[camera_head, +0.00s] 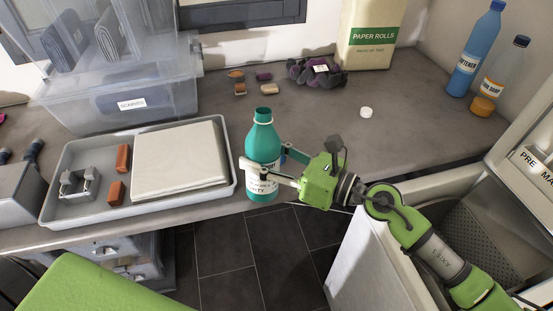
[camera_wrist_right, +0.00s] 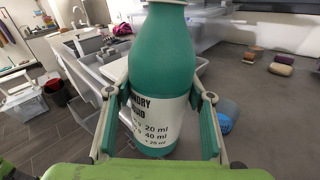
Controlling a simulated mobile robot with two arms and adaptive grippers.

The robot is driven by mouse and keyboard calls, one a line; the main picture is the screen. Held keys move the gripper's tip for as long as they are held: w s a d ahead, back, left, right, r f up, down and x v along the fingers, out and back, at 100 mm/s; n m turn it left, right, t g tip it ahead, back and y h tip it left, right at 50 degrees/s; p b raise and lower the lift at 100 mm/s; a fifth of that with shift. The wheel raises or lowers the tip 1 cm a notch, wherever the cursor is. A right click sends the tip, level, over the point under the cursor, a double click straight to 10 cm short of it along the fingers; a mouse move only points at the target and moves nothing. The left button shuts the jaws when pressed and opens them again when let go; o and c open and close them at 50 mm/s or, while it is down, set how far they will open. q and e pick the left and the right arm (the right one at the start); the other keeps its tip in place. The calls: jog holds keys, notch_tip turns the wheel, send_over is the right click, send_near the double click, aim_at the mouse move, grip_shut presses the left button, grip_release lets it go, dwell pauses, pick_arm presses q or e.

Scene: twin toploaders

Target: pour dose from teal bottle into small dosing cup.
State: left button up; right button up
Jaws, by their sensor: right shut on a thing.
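The teal bottle (camera_head: 263,143) is upright at the counter's front edge, right of the grey tray. Its neck shows no cap. My right gripper (camera_head: 268,168) is shut around its middle from the right. In the right wrist view, the teal bottle (camera_wrist_right: 160,62) stands between both fingers, with its white dosage label facing the camera. I cannot tell whether its base touches the counter. A small white round piece (camera_head: 366,112) lies on the counter to the right; I cannot tell whether it is the dosing cup or a cap. My left gripper is not in view.
The grey tray (camera_head: 234,187) holds a white slab, brick-red blocks and a grey fixture. Blue (camera_head: 474,55) and orange-bottomed (camera_head: 482,105) containers are at right. Counter between is clear.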

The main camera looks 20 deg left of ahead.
aim_at(272, 140)
jog(key=shift+f+n+b, duration=0.2)
jog(key=shift+n+b, duration=0.4)
jog(key=shift+b, duration=0.15)
jog(key=shift+r+y, duration=0.25)
jog(key=shift+y, duration=0.05)
notch_tip(272, 140, up, 6)
jog(key=p, duration=0.5)
jog(key=shift+f, duration=0.1)
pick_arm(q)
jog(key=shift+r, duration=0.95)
pick_arm(e)
jog(key=shift+f, duration=0.1)
